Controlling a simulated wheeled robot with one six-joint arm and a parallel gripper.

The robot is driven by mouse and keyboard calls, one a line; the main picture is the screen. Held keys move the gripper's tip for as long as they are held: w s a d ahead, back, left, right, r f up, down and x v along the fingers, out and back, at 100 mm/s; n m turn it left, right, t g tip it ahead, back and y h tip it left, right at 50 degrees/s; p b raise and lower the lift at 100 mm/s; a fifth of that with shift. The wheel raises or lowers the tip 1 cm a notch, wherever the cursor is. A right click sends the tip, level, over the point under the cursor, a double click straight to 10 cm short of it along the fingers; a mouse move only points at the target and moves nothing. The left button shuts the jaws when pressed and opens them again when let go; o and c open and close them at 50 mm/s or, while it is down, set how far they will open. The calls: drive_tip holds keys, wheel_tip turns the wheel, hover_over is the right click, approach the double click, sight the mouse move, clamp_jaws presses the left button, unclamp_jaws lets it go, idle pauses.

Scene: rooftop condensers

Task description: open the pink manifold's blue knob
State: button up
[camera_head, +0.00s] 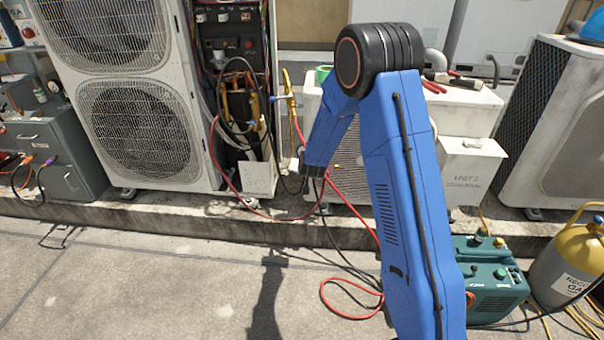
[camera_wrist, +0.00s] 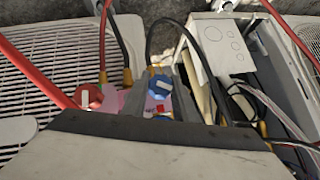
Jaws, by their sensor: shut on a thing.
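The pink manifold (camera_wrist: 117,98) shows in the wrist view, partly covered by my gripper. Its blue knob (camera_wrist: 160,84) has a pale bar across it and sits between my grey fingers. My gripper (camera_wrist: 160,92) is shut on this knob. The manifold's red knob (camera_wrist: 88,96), also with a pale bar, stands to the left, outside the fingers. In the camera_head view my blue arm reaches toward the condensers, and the manifold and fingertips are hidden or too small to make out.
Red and black hoses (camera_head: 338,195) run close around my arm's end and down to the ground. A tall condenser (camera_head: 140,130) with an open service panel stands left. A green machine (camera_head: 490,280) and a yellow-topped cylinder (camera_head: 568,262) stand at right. The front-left paving is mostly clear.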

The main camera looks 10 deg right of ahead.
drive_tip(key=shift+a+n+g+h, duration=0.1)
drive_tip(key=shift+n+g+h, duration=0.3)
drive_tip(key=shift+n+h, duration=0.55)
drive_tip(key=shift+n+g+h, duration=0.4)
drive_tip(key=shift+n+h, duration=0.05)
drive_tip(key=shift+h, duration=1)
drive_tip(key=n+h, duration=0.1)
drive_tip(key=h, duration=0.1)
drive_tip(key=n+h, duration=0.2)
drive_tip(key=h, duration=0.1)
drive_tip(key=shift+w+g, duration=0.1)
drive_tip(key=shift+g, duration=0.2)
drive_tip(key=n+h, duration=0.2)
drive_tip(key=h, duration=0.1)
drive_tip(key=shift+n+h, duration=0.3)
drive_tip(key=shift+h, duration=0.1)
drive_tip(key=n+t+h, duration=0.1)
drive_tip(key=n+h, duration=0.2)
drive_tip(key=shift+t, duration=0.3)
drive_tip(key=shift+n, duration=0.4)
drive_tip(key=o, duration=1)
drive_tip(key=shift+o, duration=0.2)
drive_tip(key=v, duration=1.7)
drive_tip(key=shift+f, duration=0.4)
